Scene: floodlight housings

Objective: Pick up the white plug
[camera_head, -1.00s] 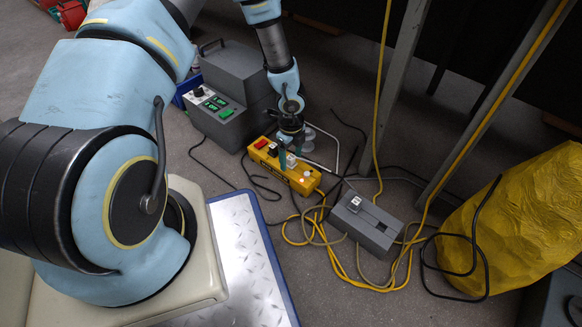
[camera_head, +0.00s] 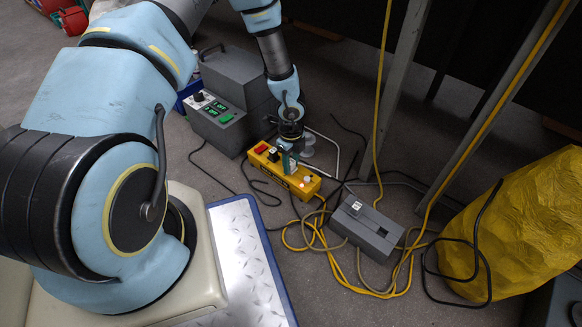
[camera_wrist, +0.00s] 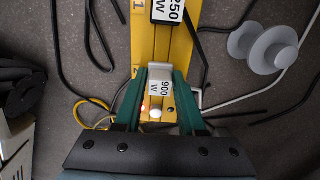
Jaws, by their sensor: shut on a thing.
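The white plug (camera_wrist: 160,80), labelled 900 W, is between the green fingers of my gripper (camera_wrist: 160,98) in the wrist view. The gripper is shut on it, one finger on each side. The plug is at the yellow power strip (camera_wrist: 142,45); whether it is seated or just above it I cannot tell. In the head view my gripper (camera_head: 289,155) points down over the middle of the strip (camera_head: 307,184), and the plug is mostly hidden by the fingers. A black plug (camera_wrist: 168,10) labelled 250 W is in the strip, ahead of my gripper.
A grey box (camera_head: 368,228) with a labelled plug stands to the right of the strip. A grey control unit (camera_head: 217,122) stands behind left. Yellow and black cables lie around the strip. A yellow sack (camera_head: 525,215) is at right.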

